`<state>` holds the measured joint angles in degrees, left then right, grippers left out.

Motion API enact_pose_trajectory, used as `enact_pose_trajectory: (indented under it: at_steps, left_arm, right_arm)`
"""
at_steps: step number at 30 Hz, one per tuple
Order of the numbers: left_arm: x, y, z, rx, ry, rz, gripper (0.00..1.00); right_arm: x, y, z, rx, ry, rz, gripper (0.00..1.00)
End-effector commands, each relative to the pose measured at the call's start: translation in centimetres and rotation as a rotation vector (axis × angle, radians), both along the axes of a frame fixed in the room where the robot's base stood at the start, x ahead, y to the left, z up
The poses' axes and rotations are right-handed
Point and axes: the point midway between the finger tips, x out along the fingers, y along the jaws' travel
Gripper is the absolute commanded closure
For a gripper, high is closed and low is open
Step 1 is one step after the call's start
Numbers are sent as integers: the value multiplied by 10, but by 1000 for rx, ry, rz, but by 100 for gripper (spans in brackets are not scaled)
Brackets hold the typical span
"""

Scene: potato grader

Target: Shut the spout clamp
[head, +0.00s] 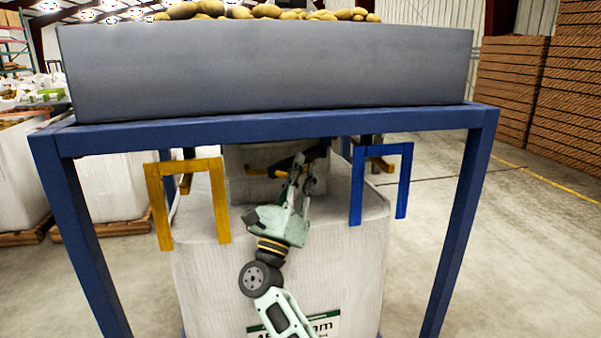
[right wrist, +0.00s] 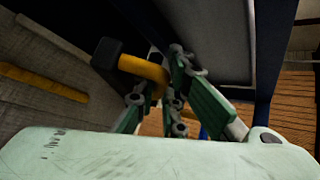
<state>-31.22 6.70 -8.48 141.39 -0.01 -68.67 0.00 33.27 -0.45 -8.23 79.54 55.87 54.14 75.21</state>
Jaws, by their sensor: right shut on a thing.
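My right gripper (head: 298,172) reaches up from below, over the white bulk bag and under the grey hopper. In the right wrist view its fingers (right wrist: 172,98) are closed around a bent yellow handle (right wrist: 147,70) with a black end, which appears to be part of the spout clamp. In the head view a dark bar (head: 318,151) of the clamp shows beside the fingertips, with a short yellow piece (head: 257,172) to their left. The fingers partly hide the clamp, and I cannot tell how far it is closed. My left gripper is not in view.
The grey hopper (head: 265,75) holding potatoes stands on a blue frame (head: 462,210). A yellow bracket (head: 218,202) hangs left of my arm and a blue bracket (head: 403,180) right of it. The white bulk bag (head: 345,265) fills the space below. Floor at right is clear.

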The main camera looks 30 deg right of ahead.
Motion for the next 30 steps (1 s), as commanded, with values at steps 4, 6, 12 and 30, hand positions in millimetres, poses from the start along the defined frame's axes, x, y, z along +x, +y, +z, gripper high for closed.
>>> enact_pose_trajectory:
  at_steps: [4, 6, 12, 30]
  left_arm:
    - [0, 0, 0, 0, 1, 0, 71]
    - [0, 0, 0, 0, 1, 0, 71]
    - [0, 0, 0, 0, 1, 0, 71]
    - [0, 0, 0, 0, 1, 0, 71]
  right_arm:
    - [2, 3, 1, -2, 1, 12, 87]
    - [1, 3, 1, -1, 0, 10, 82]
    - [1, 1, 1, -1, 0, 6, 82]
    - [-37, 52, -60, 0, 3, 8, 82]
